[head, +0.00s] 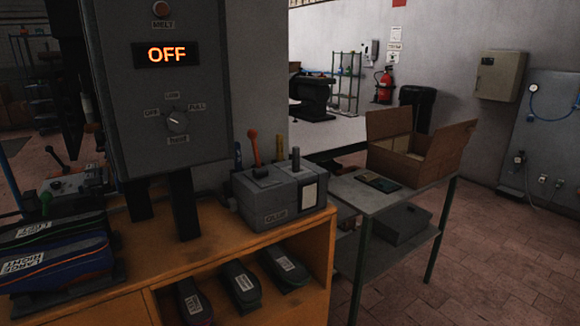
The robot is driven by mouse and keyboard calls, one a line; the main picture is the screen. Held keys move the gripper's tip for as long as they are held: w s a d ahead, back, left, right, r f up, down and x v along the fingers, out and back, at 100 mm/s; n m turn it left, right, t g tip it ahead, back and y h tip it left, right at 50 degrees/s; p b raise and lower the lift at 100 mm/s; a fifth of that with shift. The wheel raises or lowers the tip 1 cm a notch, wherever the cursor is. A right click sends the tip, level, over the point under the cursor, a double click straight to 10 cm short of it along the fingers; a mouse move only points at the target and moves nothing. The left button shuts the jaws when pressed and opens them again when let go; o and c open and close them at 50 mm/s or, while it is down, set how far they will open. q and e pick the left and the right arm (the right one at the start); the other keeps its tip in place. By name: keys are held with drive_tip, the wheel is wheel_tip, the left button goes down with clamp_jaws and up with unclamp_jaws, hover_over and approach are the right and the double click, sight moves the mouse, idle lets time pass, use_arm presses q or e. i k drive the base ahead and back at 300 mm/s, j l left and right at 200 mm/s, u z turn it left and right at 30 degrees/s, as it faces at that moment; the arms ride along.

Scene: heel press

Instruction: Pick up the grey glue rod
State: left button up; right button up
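A short dark grey rod (296,160) stands upright at the top of a grey box (281,202) with a label that seems to read GLUE. The rod's lower end is hidden in or behind the box top. The box stands on the right end of an orange-brown wooden bench (318,231). An orange-handled tool (254,148) stands just left of the rod, with smaller handles beside it. Neither of my grippers shows in the head view.
A grey control panel (190,90) reading OFF rises left of the box on dark posts (184,205). Labelled shoe-shaped pieces (60,262) lie at the left. A side table (395,197) with an open cardboard box (440,150) stands right. Floor at far right is clear.

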sight(295, 155)
drive_tip(key=i+l+u, duration=0.15)
drive_tip(key=i, duration=0.3)
drive_tip(key=i+l+u, duration=0.15)
drive_tip(key=i+l, duration=0.2)
drive_tip(key=i, duration=0.1)
